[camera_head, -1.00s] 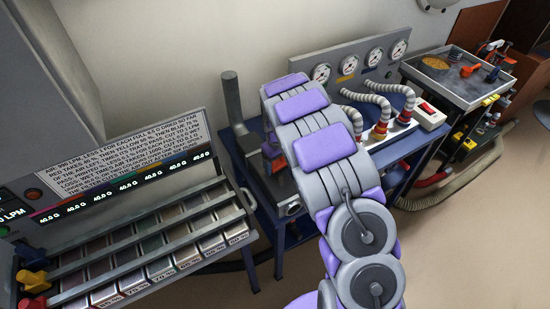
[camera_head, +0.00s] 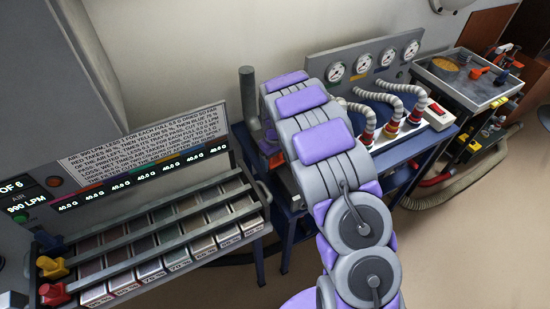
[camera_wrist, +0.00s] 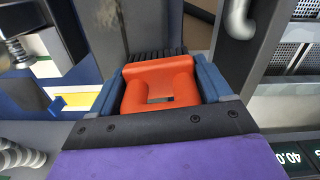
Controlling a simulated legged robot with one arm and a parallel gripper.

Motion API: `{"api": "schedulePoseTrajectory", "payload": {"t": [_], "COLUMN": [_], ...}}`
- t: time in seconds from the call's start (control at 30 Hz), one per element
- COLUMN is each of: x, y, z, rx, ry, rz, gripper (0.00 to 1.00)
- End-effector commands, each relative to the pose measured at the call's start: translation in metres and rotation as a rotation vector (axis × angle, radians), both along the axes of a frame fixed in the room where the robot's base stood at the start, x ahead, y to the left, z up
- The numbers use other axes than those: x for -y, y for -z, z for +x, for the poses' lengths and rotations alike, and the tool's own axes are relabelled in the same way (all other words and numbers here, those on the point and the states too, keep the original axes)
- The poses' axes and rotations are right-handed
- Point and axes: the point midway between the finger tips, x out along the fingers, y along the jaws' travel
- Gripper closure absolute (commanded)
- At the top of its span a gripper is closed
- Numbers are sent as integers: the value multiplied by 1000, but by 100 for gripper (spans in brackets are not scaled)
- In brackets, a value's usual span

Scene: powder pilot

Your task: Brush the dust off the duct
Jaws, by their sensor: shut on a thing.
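My gripper (camera_wrist: 158,88) shows in the wrist view with its blue fingers shut on the sides of an orange brush handle (camera_wrist: 160,72). Dark bristles (camera_wrist: 158,54) point away beyond the handle, toward a grey surface (camera_wrist: 150,22). I cannot tell whether they touch it. In the head view my gripper (camera_head: 271,150) is mostly hidden behind my arm, low beside an upright grey pipe (camera_head: 249,95) on the blue bench. The pipe also shows in the wrist view (camera_wrist: 236,20). The duct cannot be told for certain, and no dust is clearly visible.
A rack of bins (camera_head: 170,235) under a sign (camera_head: 145,145) stands left, its display reading 990 LPM. Ribbed hoses (camera_head: 405,90) and a gauge panel (camera_head: 360,65) stand right of my arm on the bench. A tray table (camera_head: 465,80) is far right. Open floor (camera_head: 470,240) lies lower right.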

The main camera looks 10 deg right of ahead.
Motion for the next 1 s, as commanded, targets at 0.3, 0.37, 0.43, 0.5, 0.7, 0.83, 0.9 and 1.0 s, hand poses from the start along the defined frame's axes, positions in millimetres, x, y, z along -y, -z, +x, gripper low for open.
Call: {"api": "schedulePoseTrajectory", "payload": {"t": [0.3, 0.37, 0.43, 0.5, 0.7, 0.83, 0.9, 1.0], "x": [-6, -9, -11, -12, -14, -14, -14, -14], "y": [-27, -32, -38, -44, -63, -75, -79, -82], "z": [-1, -1, -1, 0, 0, -1, -1, -2], "rx": [-1, -2, -2, 0, 3, 2, 1, 0], "ry": [4, 5, 4, 4, 4, 5, 6, 6], "rz": [0, -2, -3, -4, -3, -2, -2, -1], "gripper": [62, 62, 62, 62, 62, 62, 62, 62]}}
